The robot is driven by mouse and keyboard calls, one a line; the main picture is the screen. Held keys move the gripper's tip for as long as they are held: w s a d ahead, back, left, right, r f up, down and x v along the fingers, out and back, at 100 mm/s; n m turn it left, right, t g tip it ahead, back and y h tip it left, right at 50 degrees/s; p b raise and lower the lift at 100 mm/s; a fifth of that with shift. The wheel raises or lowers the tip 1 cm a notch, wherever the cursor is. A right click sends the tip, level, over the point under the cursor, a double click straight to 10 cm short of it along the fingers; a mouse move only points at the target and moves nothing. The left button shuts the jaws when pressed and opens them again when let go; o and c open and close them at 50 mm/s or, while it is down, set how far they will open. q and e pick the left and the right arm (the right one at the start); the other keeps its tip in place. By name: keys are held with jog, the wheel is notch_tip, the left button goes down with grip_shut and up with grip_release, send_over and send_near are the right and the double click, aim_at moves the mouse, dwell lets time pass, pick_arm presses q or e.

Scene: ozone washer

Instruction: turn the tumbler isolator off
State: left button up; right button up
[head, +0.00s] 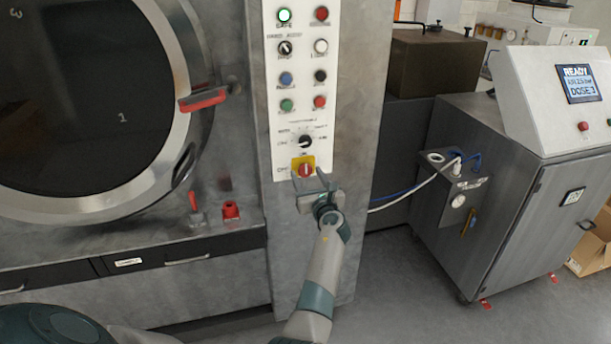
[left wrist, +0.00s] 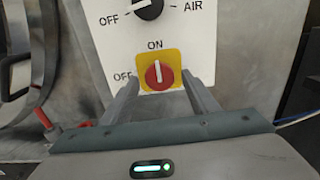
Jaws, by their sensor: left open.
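The tumbler isolator (head: 304,168) is a red rotary knob on a yellow plate at the bottom of the white control panel. In the left wrist view the isolator (left wrist: 159,74) has its pale handle bar upright, pointing at the ON label, with OFF to its left. My left gripper (head: 311,181) is just in front of and slightly below it in the head view. In the left wrist view the open fingers of my left gripper (left wrist: 160,92) stand on either side of the knob, with nothing between them. Contact cannot be told. My right gripper is not in view.
Above the isolator is a black selector (head: 305,142) with several buttons higher up. The round washer door (head: 100,215) with a red handle (head: 203,99) is to the left. A grey cabinet (head: 510,200) stands to the right, with cables between it and the panel column.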

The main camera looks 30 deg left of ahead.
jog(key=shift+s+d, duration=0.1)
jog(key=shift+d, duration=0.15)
pick_arm(q)
jog(key=c, duration=1)
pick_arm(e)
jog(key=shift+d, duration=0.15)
